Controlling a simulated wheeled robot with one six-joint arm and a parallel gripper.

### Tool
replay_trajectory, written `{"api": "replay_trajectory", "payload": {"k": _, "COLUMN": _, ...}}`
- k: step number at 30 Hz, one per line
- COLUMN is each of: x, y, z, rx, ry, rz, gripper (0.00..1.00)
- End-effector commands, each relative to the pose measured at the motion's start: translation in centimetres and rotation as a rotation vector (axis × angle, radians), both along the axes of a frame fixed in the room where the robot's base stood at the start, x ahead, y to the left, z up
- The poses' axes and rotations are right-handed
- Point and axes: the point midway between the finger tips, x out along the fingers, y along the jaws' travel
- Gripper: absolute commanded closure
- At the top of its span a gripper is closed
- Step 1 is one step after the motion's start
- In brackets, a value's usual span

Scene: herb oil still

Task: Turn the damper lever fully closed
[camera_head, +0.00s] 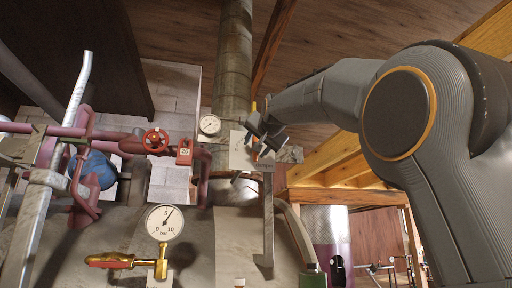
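My gripper (257,149) is at the grey plate (239,158) on the lower part of the flue pipe (234,60), near the centre of the view. It is small here and points down and left. A short grey bar (291,155) sticks out to the right just behind the gripper; it may be the damper lever, but the gripper covers its inner end. I cannot tell whether my fingers touch or hold it, or how far apart they are.
A red valve wheel (156,140), a small round gauge (209,125) and a red tag (184,152) are left of the plate. A larger gauge (164,222) and a red-handled tap (110,261) are lower left. A wooden frame (345,170) and a shiny cylinder (328,228) stand right.

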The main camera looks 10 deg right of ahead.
Motion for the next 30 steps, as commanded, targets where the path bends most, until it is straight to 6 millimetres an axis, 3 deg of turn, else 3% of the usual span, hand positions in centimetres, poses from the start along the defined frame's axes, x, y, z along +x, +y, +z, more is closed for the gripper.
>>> {"api": "replay_trajectory", "payload": {"k": 5, "x": -0.8, "y": 0.0, "z": -0.1, "rx": -0.001, "ry": -0.001, "rz": -0.001, "gripper": 0.54}}
{"api": "replay_trajectory", "payload": {"k": 18, "x": -7.1, "y": 0.0, "z": -0.1, "rx": 0.000, "ry": -0.001, "rz": 0.000, "gripper": 0.54}}
{"api": "replay_trajectory", "payload": {"k": 30, "x": -7.8, "y": 0.0, "z": 0.0, "rx": 0.000, "ry": 0.001, "rz": 0.001, "gripper": 0.54}}
